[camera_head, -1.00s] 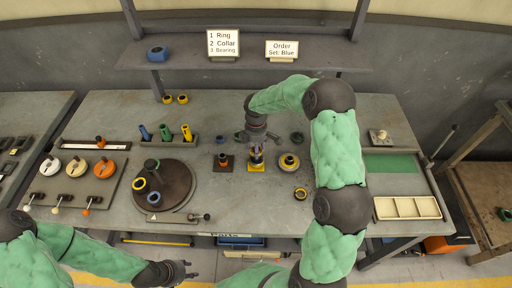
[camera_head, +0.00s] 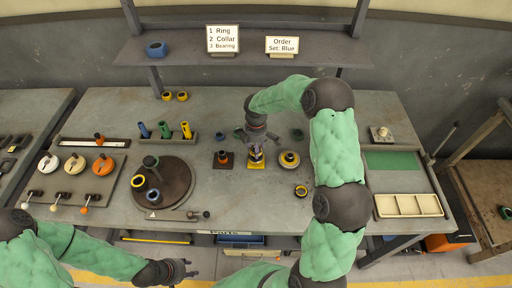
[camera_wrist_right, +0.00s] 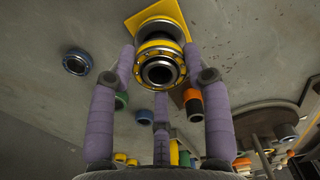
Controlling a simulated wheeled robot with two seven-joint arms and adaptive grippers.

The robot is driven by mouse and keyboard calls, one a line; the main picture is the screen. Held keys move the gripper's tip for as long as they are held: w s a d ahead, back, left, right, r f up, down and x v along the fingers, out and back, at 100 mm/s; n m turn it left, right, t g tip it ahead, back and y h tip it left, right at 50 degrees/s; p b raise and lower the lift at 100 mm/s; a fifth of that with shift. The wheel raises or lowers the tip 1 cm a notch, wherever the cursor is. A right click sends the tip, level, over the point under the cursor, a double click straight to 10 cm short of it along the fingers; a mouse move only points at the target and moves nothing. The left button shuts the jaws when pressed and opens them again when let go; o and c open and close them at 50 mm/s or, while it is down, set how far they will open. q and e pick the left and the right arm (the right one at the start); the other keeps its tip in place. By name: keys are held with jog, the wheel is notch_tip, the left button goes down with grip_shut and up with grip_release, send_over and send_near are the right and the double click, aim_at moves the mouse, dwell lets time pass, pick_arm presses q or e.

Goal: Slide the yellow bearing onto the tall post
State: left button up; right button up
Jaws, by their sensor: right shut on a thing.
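My right gripper (camera_wrist_right: 160,75) has its purple fingers closed around the yellow bearing (camera_wrist_right: 146,48), a ring with a yellow outer band. A silver-rimmed cylinder end with a dark bore (camera_wrist_right: 161,70) shows at its middle; I take it to be the post. A yellow square plate (camera_wrist_right: 121,18) lies beyond it. In the head view the right gripper (camera_head: 256,148) is over the yellow plate (camera_head: 256,167) and hides most of the bearing and post. I cannot tell how far the bearing sits on the post. My left gripper (camera_head: 188,269) is open and empty before the table.
An orange-and-black piece (camera_head: 222,158) stands close left of the right gripper, and a yellow-based round piece (camera_head: 289,159) close right. A dark turntable (camera_head: 180,184) with ringed posts is further left. A cream tray (camera_head: 407,206) lies at the right.

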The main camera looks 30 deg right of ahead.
jog(key=o, duration=1.4)
jog(key=shift+c, duration=0.2)
jog(key=shift+o, duration=0.3)
jog(key=o, duration=0.4)
jog(key=shift+r+p, duration=2.75)
jog(key=shift+r, duration=1.25)
